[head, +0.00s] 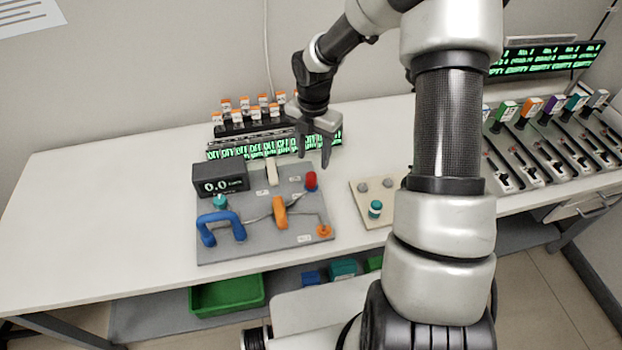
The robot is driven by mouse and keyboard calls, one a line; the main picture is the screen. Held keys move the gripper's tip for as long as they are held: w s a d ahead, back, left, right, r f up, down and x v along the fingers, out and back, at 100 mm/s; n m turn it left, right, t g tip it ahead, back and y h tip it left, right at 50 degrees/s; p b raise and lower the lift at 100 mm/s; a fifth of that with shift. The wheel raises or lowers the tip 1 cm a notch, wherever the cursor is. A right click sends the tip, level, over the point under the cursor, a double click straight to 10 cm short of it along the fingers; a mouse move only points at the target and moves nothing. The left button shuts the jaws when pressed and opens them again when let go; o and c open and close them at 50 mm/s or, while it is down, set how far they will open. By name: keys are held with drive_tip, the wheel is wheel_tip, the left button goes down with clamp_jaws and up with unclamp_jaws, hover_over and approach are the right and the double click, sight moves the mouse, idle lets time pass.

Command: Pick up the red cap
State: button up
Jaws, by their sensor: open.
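The red cap (311,180) stands at the back right corner area of a grey panel (270,243) on the white table. My gripper (314,158) is in the head view above and behind the red cap, with its fingers pointing down and apart. It is open and holds nothing that I can see. In the picture its fingertips are just above the cap; I cannot tell the exact gap in depth.
The panel also bears a blue handle (220,229), an orange lever (279,212), a white block (271,171) and a dark display (219,180) reading 0.0. A rack of orange-topped vials (245,118) stands behind. A beige plate (371,215) lies right. The table's left is clear.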

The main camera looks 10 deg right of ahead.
sight(311, 174)
drive_tip(key=f, duration=0.9)
drive_tip(key=shift+w+a+f, duration=0.15)
drive_tip(key=shift+w+a, duration=0.05)
drive_tip(key=shift+w, duration=0.1)
drive_tip(key=c, duration=1)
